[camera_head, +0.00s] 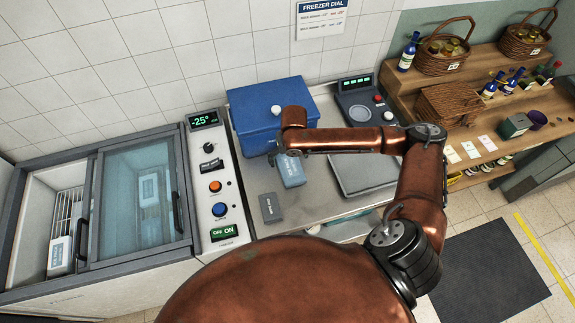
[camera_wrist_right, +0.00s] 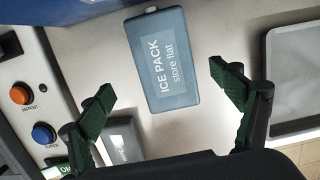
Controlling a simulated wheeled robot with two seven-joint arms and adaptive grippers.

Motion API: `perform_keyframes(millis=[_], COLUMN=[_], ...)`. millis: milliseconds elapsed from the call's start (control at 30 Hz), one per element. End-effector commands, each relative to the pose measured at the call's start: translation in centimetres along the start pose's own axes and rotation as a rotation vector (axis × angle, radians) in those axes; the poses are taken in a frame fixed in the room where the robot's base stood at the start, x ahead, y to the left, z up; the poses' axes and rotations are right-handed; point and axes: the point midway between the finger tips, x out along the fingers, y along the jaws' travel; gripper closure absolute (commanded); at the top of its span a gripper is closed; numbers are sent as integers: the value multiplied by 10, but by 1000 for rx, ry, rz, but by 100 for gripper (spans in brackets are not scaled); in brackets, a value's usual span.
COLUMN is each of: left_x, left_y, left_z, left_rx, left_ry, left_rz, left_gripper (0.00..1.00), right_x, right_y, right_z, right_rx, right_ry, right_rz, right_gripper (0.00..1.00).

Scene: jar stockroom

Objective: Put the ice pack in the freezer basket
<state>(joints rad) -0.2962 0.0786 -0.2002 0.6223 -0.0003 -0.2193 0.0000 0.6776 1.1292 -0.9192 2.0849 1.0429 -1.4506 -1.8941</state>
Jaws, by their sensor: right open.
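The ice pack (camera_head: 292,172), a flat blue-grey block, lies on the steel counter in front of the blue cooler box. In the right wrist view the ice pack (camera_wrist_right: 174,91) shows its label, "ICE PACK store flat". My right gripper (camera_head: 287,157) is over it in the head view, partly hiding it. In the wrist view the open fingers (camera_wrist_right: 165,105) are empty and apart, with the pack between and beyond them. The wire freezer basket (camera_head: 66,212) is inside the chest freezer at left, on the uncovered side; a white labelled pack (camera_head: 59,256) is there. My left gripper is out of view.
A sliding glass lid (camera_head: 140,200) covers the freezer's right half. The control panel (camera_head: 213,185) separates freezer and counter. A smaller dark grey block (camera_head: 271,208) lies nearby. The blue cooler box (camera_head: 262,115) stands behind; a grey tray (camera_head: 362,172) lies right.

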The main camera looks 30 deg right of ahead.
Motion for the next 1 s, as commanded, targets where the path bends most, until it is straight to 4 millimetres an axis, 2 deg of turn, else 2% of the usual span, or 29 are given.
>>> perform_keyframes(millis=[100, 233, 433, 600, 700, 1000], left_x=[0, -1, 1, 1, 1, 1], left_y=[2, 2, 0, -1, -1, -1], left_z=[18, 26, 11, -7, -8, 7], left_rx=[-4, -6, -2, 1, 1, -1], left_ry=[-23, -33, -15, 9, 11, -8], left_rz=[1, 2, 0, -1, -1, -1], left_gripper=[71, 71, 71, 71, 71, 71], right_x=[9, 23, 52, 57, 57, 57], right_y=[-5, -5, -5, -4, -4, -3], right_z=[-2, -4, -4, -3, -3, -3], right_rx=[8, 10, 9, 7, 6, 5], right_ry=[0, 3, 2, -2, -1, -1], right_rz=[-2, -2, -2, -2, -2, -2], right_gripper=[15, 15, 15, 15, 15, 35])
